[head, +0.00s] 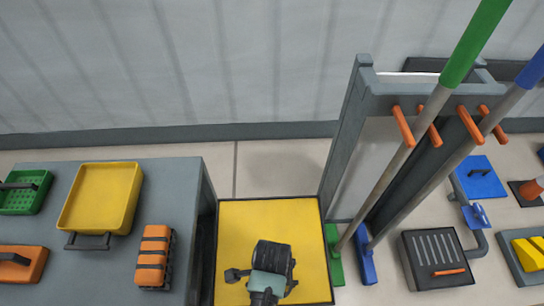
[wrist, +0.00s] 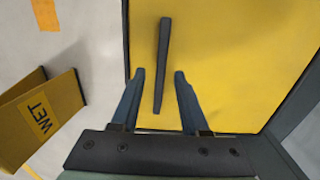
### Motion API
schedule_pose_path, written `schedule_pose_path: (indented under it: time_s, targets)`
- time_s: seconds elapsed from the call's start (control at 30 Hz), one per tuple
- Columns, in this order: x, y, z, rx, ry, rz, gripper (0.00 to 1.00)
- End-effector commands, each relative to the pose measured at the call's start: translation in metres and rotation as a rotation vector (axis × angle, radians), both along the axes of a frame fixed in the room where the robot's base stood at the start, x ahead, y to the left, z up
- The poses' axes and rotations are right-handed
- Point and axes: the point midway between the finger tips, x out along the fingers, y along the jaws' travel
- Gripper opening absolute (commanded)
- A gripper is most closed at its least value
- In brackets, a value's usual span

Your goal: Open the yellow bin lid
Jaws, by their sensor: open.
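The yellow bin lid (head: 275,220) lies flat and closed in its dark frame, between the grey table and the rack. It fills much of the wrist view (wrist: 240,60). A dark bar handle (wrist: 164,45) runs along the lid. My gripper (wrist: 159,75) is open, with one finger on each side of the handle in the wrist view. I cannot tell whether the fingers touch the lid or hover above it. In the head view my wrist (head: 272,258) covers part of the lid and hides the fingertips and handle.
A rack (head: 345,140) with orange pegs and two long-handled tools stands at right. A yellow WET sign (wrist: 40,118) stands beside the bin.

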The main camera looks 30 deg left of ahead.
Motion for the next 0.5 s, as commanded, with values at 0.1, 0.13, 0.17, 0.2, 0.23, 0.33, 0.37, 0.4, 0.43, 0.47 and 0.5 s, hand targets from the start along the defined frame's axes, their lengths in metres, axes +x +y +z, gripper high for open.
schedule_pose_path:
  time_s: [0.1,0.13,0.17,0.2,0.23,0.33,0.37,0.4,0.43,0.47,0.5]
  targets:
    - [0.0002,0.0001,0.0004,0.000,0.000,0.000,0.45]
    - [0.0002,0.0001,0.0004,0.000,0.000,0.000,0.45]
    - [0.0002,0.0001,0.0004,0.000,0.000,0.000,0.45]
    - [0.0002,0.0000,0.0005,0.000,0.000,0.000,0.38]
    - [0.0001,0.0000,0.0005,0.000,0.000,0.000,0.32]
    - [0.0001,0.0001,0.0005,0.000,0.000,0.000,0.14]
    - [0.0001,0.0000,0.0005,0.000,0.000,0.000,0.09]
    - [0.0001,0.0000,0.0005,0.000,0.000,0.000,0.02]
    - [0.0000,0.0000,0.0005,0.000,0.000,0.000,0.00]
    - [0.0000,0.0000,0.0005,0.000,0.000,0.000,0.00]
    - [0.0000,0.0000,0.0005,0.000,0.000,0.000,0.00]
